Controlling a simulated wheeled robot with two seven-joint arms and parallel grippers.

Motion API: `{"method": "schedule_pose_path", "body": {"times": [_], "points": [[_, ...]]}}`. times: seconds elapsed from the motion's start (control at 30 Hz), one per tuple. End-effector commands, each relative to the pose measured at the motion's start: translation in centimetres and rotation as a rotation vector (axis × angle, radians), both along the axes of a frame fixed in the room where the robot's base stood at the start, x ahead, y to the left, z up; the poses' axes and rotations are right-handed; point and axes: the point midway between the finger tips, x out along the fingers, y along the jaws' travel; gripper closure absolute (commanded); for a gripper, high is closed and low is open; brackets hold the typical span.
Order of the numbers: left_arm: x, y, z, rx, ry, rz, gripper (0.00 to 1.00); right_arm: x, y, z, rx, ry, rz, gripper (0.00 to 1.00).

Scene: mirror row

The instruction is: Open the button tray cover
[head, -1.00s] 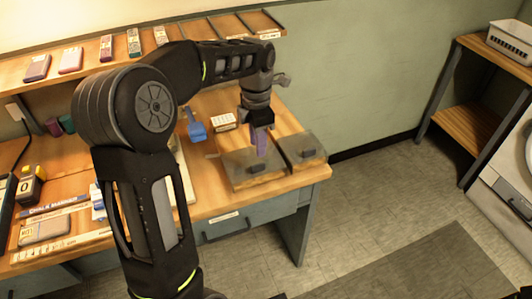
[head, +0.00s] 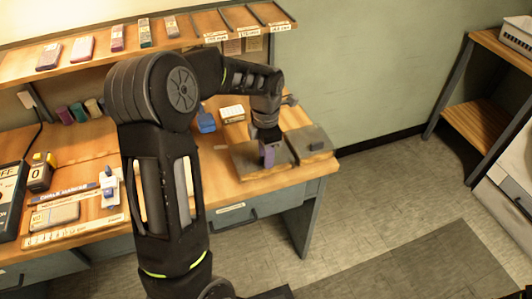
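Two low wooden trays with grey covers sit side by side at the right end of the desk: a left cover (head: 246,162) and a right cover (head: 302,137). The right one has a dark knob (head: 318,146) on top. I cannot tell from their looks which is the button tray. My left gripper (head: 268,158), with purple fingers, points down at the middle of the left cover. It hides that cover's knob, and I cannot tell whether it grips it. Both covers lie flat on their trays. My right gripper is not in view.
A blue object (head: 206,120) and a white labelled block (head: 232,114) stand behind the trays. A shelf (head: 190,40) with small boxes runs above the desk. Chalk-marker goods (head: 60,212) lie at the left. The floor right of the desk is clear.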

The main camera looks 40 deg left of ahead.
Motion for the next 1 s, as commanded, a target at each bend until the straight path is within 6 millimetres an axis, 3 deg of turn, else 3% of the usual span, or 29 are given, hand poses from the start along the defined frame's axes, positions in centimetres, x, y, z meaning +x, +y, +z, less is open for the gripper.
{"method": "schedule_pose_path", "body": {"times": [0.23, 0.63, 1.0], "points": [[0.00, -0.02, -0.07, 0.000, 0.000, 0.000, 0.68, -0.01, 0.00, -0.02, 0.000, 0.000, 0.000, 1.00], [0.00, -0.02, -0.04, 0.000, 0.000, 0.000, 1.00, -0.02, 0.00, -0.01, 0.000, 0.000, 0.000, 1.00], [0.00, -0.02, -0.04, 0.000, 0.000, 0.000, 1.00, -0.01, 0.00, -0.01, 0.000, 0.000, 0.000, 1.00]]}}
